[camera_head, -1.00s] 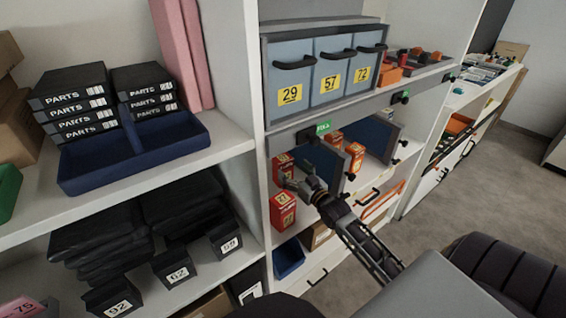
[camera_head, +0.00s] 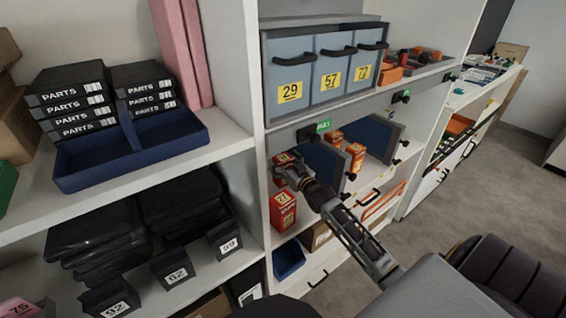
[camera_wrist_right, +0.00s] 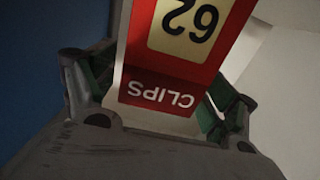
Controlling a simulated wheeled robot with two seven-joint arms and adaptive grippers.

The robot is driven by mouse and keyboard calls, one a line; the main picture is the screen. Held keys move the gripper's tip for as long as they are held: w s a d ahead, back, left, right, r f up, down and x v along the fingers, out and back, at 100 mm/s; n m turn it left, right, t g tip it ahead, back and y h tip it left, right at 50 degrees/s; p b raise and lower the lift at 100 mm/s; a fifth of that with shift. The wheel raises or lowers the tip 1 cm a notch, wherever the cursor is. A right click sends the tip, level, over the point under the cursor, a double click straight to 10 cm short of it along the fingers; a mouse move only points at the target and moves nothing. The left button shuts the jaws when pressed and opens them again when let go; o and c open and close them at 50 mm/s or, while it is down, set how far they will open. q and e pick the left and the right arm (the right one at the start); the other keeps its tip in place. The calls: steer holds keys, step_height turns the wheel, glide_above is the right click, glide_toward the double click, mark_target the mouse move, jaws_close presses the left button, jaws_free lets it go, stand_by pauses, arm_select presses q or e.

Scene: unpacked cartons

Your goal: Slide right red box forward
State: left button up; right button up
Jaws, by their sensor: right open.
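Red boxes stand on the shelf below the numbered drawers in the head view. In the right wrist view, a red box labelled CLIPS (camera_wrist_right: 165,92) appears upside down between the spread fingers. Contact is unclear. My left gripper is not in view.
Dark blue divider panels (camera_head: 323,167) stand close to the right of my gripper. The white upright (camera_head: 245,70) is at the left. Drawers (camera_head: 298,85) are above, and a blue bin (camera_head: 289,258) is below. Grey floor (camera_head: 440,195) is clear at the right.

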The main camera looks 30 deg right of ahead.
steer(key=shift+w, duration=0.25)
steer(key=shift+c, duration=0.4)
steer(key=c, duration=1.2)
